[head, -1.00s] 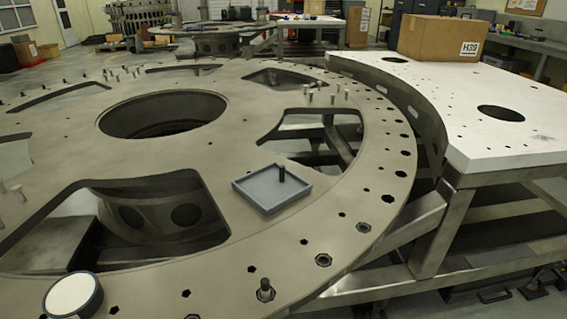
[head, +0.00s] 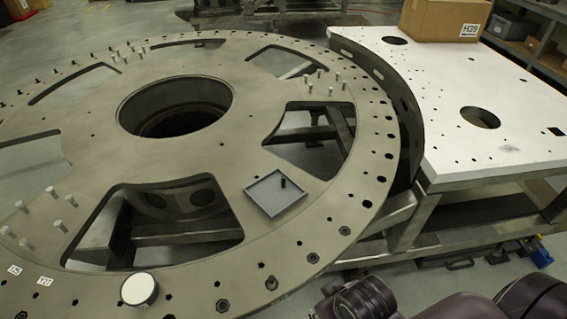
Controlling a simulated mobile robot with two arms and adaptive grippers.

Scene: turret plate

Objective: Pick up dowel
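A short dark dowel (head: 283,183) stands upright in a shallow square grey tray (head: 262,208), towards the tray's back right corner. The tray rests on the wide round metal turret plate (head: 100,150), between a cut-out window and the hole-studded outer rim. Dark parts of my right arm enter at the bottom right, apart from the dowel and the tray. I cannot make out any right fingertips there. My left gripper does not show.
A white-topped table (head: 460,90) at the right carries a cardboard box (head: 445,18). A round white-topped disc (head: 139,290) sits near the plate's front edge. Several light pegs (head: 68,200) stand on the plate. The plate around the tray has bare room between windows and holes.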

